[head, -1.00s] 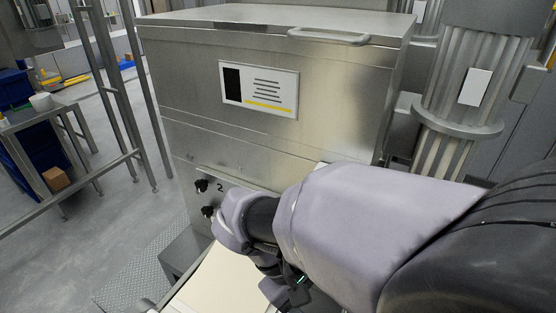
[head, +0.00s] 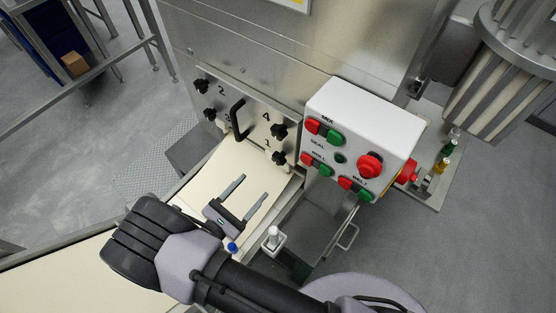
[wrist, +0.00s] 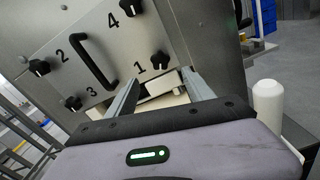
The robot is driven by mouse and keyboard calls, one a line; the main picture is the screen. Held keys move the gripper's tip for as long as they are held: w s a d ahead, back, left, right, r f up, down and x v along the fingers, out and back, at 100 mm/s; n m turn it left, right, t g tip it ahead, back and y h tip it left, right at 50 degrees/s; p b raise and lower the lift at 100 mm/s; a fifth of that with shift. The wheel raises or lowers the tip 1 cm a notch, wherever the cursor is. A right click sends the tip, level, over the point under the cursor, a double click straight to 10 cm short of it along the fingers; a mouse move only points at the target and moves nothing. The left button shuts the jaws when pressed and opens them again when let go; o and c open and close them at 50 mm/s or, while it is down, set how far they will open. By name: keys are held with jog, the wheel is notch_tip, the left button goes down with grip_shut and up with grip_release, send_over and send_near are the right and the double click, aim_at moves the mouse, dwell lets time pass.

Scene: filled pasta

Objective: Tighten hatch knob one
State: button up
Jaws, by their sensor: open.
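The hatch is a metal plate (head: 252,130) with a black handle (head: 237,118) and black knobs marked 1 to 3 and up. Knob one (head: 279,158) is at the lower right of the plate. In the wrist view knob one (wrist: 159,60) stands just beyond the fingertips, right of its number. Knob four (head: 280,131) is above it. Knob two (head: 201,87) and knob three (head: 210,114) are on the left side. My gripper (head: 254,187) is open and empty, over the pale belt, short of the hatch. Its fingers also show in the wrist view (wrist: 161,80), apart from knob one.
A white control box (head: 345,110) with red and green buttons stands right of the hatch, close to knobs one and four. The pale belt (head: 200,180) runs below the hatch. A white-capped post (head: 272,236) stands right of my gripper.

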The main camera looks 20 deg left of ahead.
aim_at(276, 162)
jog(key=b+x, duration=0.1)
jog(key=x, duration=1)
jog(key=shift+w+d+b, duration=0.1)
jog(key=shift+w+b, duration=0.1)
jog(key=shift+b, duration=0.15)
grip_shut()
